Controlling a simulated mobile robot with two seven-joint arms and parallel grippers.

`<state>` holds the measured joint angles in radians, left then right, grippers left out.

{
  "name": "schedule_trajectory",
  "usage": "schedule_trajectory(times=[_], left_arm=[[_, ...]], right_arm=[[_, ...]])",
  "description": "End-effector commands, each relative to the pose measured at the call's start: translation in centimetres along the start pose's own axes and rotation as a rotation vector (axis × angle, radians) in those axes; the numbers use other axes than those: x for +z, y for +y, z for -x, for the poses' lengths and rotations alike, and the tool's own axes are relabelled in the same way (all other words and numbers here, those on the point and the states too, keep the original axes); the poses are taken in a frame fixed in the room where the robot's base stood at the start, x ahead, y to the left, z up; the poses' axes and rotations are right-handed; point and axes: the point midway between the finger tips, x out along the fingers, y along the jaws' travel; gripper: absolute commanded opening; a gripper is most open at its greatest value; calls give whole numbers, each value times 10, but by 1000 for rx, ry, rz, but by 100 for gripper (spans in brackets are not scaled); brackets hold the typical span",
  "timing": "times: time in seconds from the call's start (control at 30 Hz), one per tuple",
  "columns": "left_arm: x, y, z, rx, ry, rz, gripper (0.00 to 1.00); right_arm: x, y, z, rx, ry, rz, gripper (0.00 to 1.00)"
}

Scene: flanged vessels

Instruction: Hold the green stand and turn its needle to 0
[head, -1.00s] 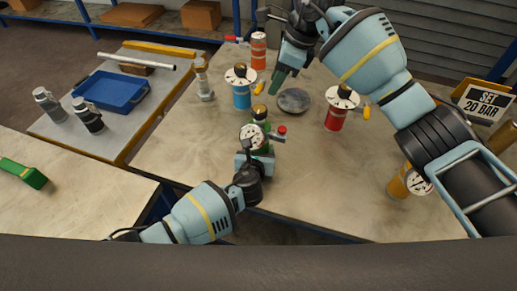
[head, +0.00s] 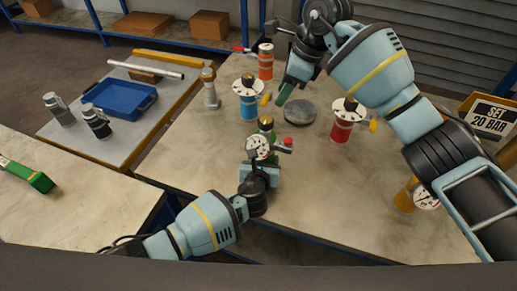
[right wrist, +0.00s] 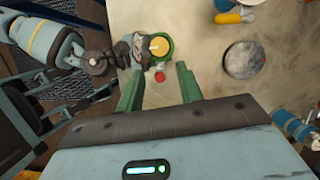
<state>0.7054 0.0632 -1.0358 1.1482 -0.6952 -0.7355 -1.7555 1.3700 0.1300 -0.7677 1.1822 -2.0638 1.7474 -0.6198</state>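The green stand (head: 273,153) stands upright near the table's front edge, with a white dial (head: 257,146), a brass top (head: 266,122) and a red knob (head: 288,141). Its dark needle is too small to read. My left gripper (head: 259,172) is against the stand's near side; its fingertips are hidden. In the right wrist view, the stand (right wrist: 167,42) shows from above, just beyond my fingers. My right gripper (right wrist: 158,88) is open and empty, apart from the stand. In the head view, its green fingertips (head: 284,92) are above the table, behind the stand.
A blue gauge stand (head: 248,106), an orange one (head: 265,66) and a red one (head: 342,130) stand behind, around a grey disc (head: 299,111). A yellow gauge stand (head: 405,199) is at the right. A sign (head: 490,117) reads "SET 20 BAR".

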Motion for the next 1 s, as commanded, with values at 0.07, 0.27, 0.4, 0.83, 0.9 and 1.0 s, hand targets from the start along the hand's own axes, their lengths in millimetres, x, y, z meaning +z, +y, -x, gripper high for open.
schedule_trajectory(times=[0.07, 0.27, 0.4, 0.83, 0.9, 1.0], left_arm=[[-1, 0, 0, 0, 1, 0, 15], [-1, 0, 0, 0, 1, 0, 15], [-1, 0, 0, 0, 1, 0, 15], [-1, 0, 0, 0, 2, 0, 15], [-1, 0, 0, 0, 2, 0, 15], [-1, 0, 0, 0, 2, 0, 15]], right_arm=[[0, 0, 0, 0, 0, 0, 36], [0, 0, 0, 0, 0, 0, 36], [1, 0, 0, 2, 4, 17, 53], [33, 9, -6, 84, 134, 574, 59], [37, 9, -6, 104, 161, 687, 59], [42, 8, -3, 132, 198, 840, 59]])
